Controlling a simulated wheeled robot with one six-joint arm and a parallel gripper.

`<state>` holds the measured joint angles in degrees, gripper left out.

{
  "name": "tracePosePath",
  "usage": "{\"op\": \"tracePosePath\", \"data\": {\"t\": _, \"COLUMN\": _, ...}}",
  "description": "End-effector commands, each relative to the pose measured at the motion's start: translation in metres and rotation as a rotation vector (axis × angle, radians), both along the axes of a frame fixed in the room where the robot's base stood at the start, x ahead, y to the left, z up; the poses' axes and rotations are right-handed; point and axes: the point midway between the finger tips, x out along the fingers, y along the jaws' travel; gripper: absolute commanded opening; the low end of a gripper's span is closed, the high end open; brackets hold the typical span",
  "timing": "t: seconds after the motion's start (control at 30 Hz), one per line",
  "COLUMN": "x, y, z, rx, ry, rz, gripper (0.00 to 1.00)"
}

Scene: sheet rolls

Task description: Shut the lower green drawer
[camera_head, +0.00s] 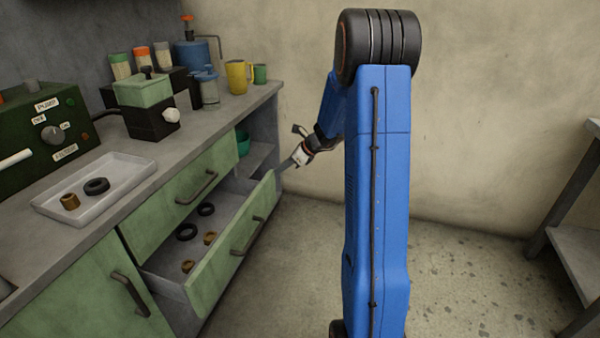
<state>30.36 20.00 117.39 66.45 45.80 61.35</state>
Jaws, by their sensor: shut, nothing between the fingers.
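The lower green drawer (236,252) is pulled out from the grey cabinet under the counter. Its front has a dark bar handle (248,238). Inside lie black rings (187,232) and brass-coloured rings (210,238). My gripper (285,166) is shut and empty. It is by the far upper corner of the drawer front, and I cannot tell whether it touches. My blue arm stands in the middle of the view and covers part of the wall and floor.
The upper green drawer (190,190) is shut above it. A white tray (130,170) with two rings, a green pump box (40,125), a yellow mug (239,77) and jars stand on the counter. A grey shelf unit (575,240) is at the right. Floor between is clear.

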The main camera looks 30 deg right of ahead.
Motion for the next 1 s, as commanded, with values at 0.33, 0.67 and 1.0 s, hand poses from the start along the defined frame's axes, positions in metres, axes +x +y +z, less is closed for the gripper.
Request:
{"op": "tracePosePath", "data": {"t": 0.33, "x": 0.063, "y": 0.05, "z": 0.0, "rx": 0.0, "ry": 0.0, "rz": 0.003, "gripper": 0.0}}
{"op": "tracePosePath", "data": {"t": 0.67, "x": 0.09, "y": 0.07, "z": 0.0, "rx": 0.0, "ry": 0.0, "rz": 0.0, "gripper": 0.0}}
{"op": "tracePosePath", "data": {"t": 1.0, "x": 0.093, "y": 0.072, "z": 0.0, "rx": 0.0, "ry": 0.0, "rz": 0.0, "gripper": 0.0}}
